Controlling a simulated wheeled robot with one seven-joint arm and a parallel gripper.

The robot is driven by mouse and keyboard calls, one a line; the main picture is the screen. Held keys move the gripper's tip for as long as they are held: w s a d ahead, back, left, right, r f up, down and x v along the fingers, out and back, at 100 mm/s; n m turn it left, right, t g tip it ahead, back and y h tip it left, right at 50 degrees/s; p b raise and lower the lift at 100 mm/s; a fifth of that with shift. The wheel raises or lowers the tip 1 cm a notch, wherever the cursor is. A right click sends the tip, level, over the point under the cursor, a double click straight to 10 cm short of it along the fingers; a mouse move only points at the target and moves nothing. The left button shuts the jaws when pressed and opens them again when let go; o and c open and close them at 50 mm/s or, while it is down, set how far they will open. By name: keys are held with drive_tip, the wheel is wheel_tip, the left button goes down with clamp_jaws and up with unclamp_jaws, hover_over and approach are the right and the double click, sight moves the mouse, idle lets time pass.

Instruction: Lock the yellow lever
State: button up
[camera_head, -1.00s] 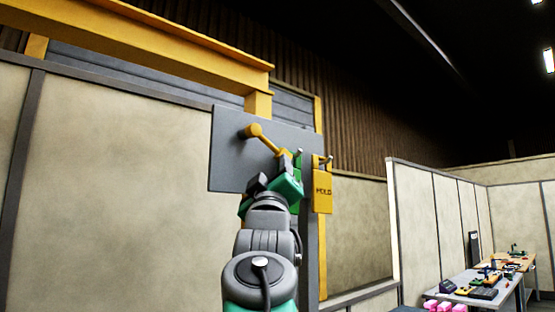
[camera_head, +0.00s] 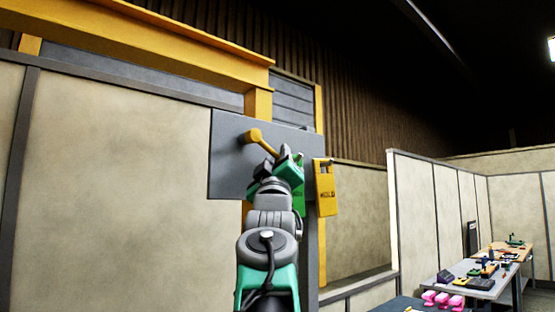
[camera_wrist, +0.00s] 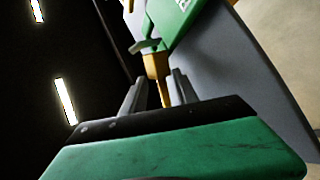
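The yellow lever (camera_head: 262,141) is mounted on a grey panel (camera_head: 227,160) and slants down to the right from its pivot. My gripper (camera_head: 276,156) is at the lower end of the lever and hides its tip. In the wrist view, a yellow bar (camera_wrist: 159,91), which looks like the lever, lies between my two fingers (camera_wrist: 158,88). The fingers are apart, with a dark gap on the bar's left side. I cannot tell whether either finger touches it.
A green tag (camera_head: 299,200) hangs just behind my gripper. A yellow tag (camera_head: 326,190) hangs from a peg to its right. A yellow beam (camera_head: 190,50) runs above the panel. Tables with small objects (camera_head: 478,283) stand far off at the lower right.

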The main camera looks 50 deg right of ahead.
clamp_jaws()
idle(1.0)
